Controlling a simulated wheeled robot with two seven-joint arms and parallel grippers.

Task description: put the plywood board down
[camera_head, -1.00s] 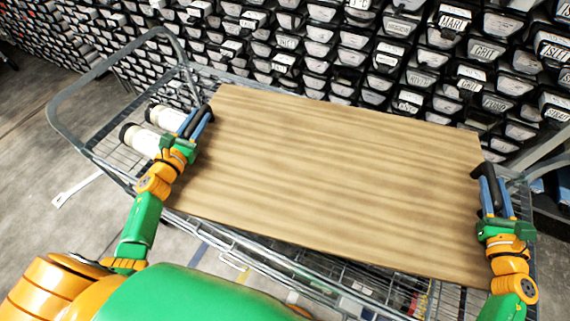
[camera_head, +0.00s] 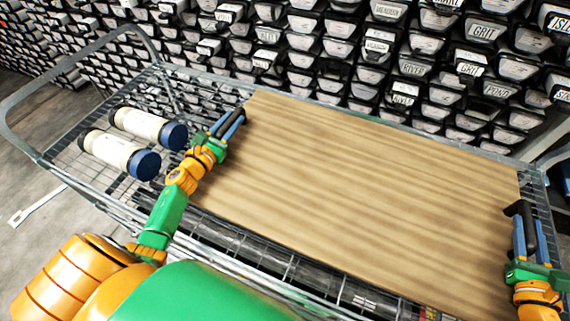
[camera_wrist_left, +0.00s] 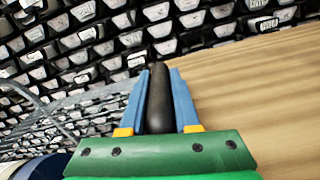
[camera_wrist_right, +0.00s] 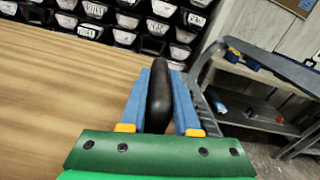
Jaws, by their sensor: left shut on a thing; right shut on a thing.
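The plywood board (camera_head: 370,190) is a wide, flat, light-brown sheet with darker grain, over the wire cart (camera_head: 225,235). I cannot tell whether it rests on the cart or hangs just above it. My left gripper (camera_head: 230,122) is shut on a dark handle (camera_wrist_left: 158,100) at the board's left edge. My right gripper (camera_head: 522,222) is shut on another dark handle (camera_wrist_right: 158,95) at the right edge. The board also shows in the left wrist view (camera_wrist_left: 255,95) and the right wrist view (camera_wrist_right: 60,95).
Two white cylinders with dark blue caps (camera_head: 118,155) lie on the cart's left end, left of my left gripper. A rack of black bins with labels (camera_head: 340,50) stands close behind the cart. Grey floor (camera_head: 35,190) shows at the left.

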